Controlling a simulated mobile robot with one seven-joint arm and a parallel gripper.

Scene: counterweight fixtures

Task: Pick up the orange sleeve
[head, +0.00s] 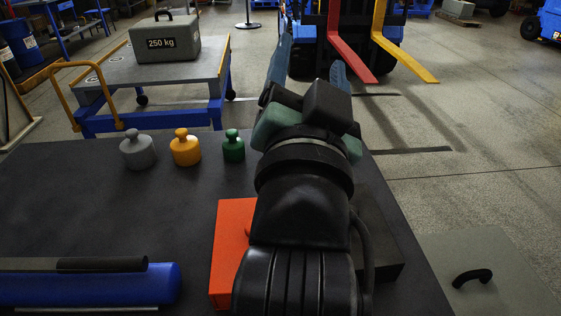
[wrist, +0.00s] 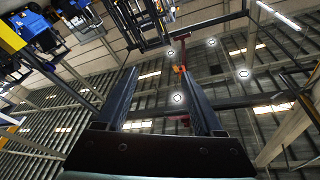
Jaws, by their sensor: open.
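An orange-red boxy piece (head: 228,250) lies on the dark table, left of my arm. My arm covers its right part, so I cannot tell its full shape or whether it is the sleeve. No other clear orange sleeve shows. My gripper (head: 310,62) is raised beyond the table's far edge, well away from this piece, pointing up and away. In the wrist view my gripper (wrist: 159,75) has its two fingers apart with nothing between them, facing the ceiling.
Grey (head: 138,150), yellow-orange (head: 185,148) and green (head: 233,147) knobbed weights stand near the table's (head: 110,220) far edge. A blue cylinder (head: 90,285) and a black-gripped rod (head: 100,264) lie front left. A dark block (head: 382,240) is right of my arm. A cart (head: 120,82) stands behind.

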